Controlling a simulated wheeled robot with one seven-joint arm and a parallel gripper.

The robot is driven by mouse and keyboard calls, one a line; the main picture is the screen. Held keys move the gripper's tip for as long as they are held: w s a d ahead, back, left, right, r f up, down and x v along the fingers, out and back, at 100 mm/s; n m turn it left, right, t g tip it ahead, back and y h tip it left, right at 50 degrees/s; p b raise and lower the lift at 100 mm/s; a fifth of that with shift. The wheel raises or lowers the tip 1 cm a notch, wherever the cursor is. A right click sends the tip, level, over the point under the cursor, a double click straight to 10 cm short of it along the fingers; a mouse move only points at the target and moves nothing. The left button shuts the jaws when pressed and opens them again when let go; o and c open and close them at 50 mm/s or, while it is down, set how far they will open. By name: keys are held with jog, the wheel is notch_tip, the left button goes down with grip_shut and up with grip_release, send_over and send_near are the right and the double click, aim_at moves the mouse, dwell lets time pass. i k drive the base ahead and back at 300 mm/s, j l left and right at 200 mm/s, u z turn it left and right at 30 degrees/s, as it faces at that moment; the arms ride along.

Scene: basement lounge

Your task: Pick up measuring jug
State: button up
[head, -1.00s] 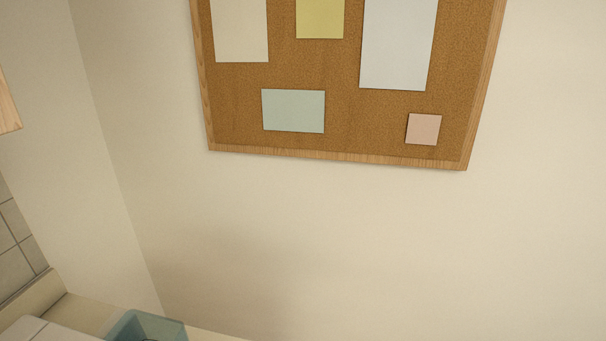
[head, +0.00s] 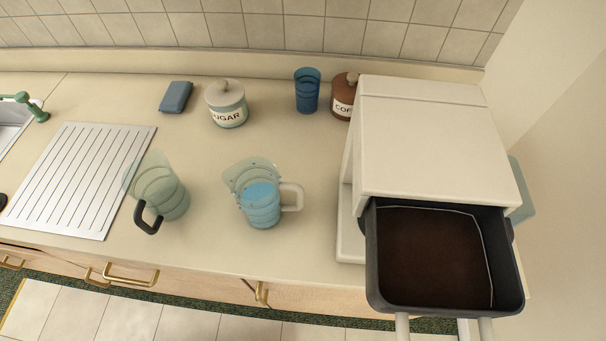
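Two see-through jugs stand upright on the counter. One jug (head: 262,203) has a pale handle on its right and holds blue liquid, with small marks near its rim. The other jug (head: 165,192) is greenish, looks empty, and has a black handle towards the front; it stands at the drainboard's right edge. I cannot tell for sure which of them is the measuring jug. My gripper is not in view.
A large white machine (head: 430,140) stands at right, its dark basket (head: 375,285) with brown contents jutting forward. Behind are a sugar jar (head: 228,108), blue cup (head: 307,92), brown coffee jar (head: 344,98) and blue cloth (head: 176,97). The ridged drainboard (head: 75,175) lies left. Counter between the jugs is clear.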

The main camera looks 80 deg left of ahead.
aim_at(255, 184)
jog(key=u, duration=1.5)
jog(key=l+u, duration=0.1)
jog(key=u, duration=0.25)
jog(key=k+u, duration=0.15)
jog(key=u, duration=0.15)
jog(key=k+u, duration=0.1)
jog(key=u, duration=0.25)
